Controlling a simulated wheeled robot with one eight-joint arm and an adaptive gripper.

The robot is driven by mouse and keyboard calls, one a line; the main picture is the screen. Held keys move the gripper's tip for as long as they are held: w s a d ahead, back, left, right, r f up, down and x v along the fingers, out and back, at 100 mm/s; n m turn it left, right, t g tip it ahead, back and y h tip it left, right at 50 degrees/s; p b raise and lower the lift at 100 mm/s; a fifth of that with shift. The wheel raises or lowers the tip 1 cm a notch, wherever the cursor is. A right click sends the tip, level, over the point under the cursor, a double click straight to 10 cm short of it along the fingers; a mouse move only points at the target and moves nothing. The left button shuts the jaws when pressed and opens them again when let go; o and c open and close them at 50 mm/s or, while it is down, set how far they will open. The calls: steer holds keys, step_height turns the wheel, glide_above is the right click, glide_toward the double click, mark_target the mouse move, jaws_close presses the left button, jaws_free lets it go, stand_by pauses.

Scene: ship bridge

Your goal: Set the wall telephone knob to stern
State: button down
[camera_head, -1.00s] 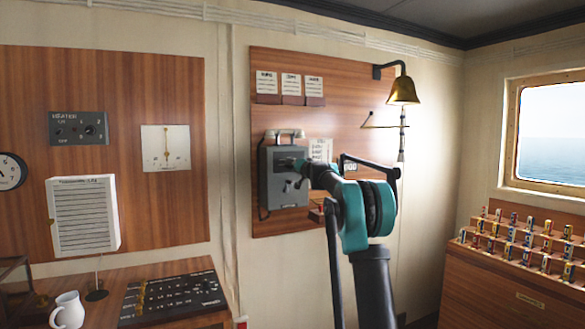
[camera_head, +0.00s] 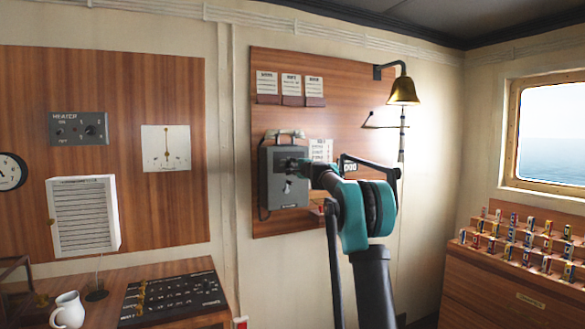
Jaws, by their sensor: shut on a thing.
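The wall telephone (camera_head: 279,195) is a grey box with a handset (camera_head: 284,135) on top, fixed to the wooden wall panel. Its upper knob is hidden behind my gripper, so its setting cannot be read. A small lever-like part (camera_head: 287,187) shows lower on the telephone's front. My gripper (camera_head: 290,165) is at the upper front of the telephone, shut on what appears to be the knob. The fingertips are small and dark against the box.
A brass bell (camera_head: 403,91) hangs to the upper right of the telephone. Paper cards (camera_head: 290,84) are on the panel above. A console (camera_head: 172,298) and a white mug (camera_head: 68,310) are at lower left. A rack of small flags (camera_head: 520,240) stands at right.

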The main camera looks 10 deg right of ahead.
steer(key=m, duration=0.3)
steer(key=shift+d+m, duration=0.1)
steer(key=shift+m, duration=2.1)
steer(key=c, duration=1.2)
jaws_free()
steer(key=v, duration=1.2)
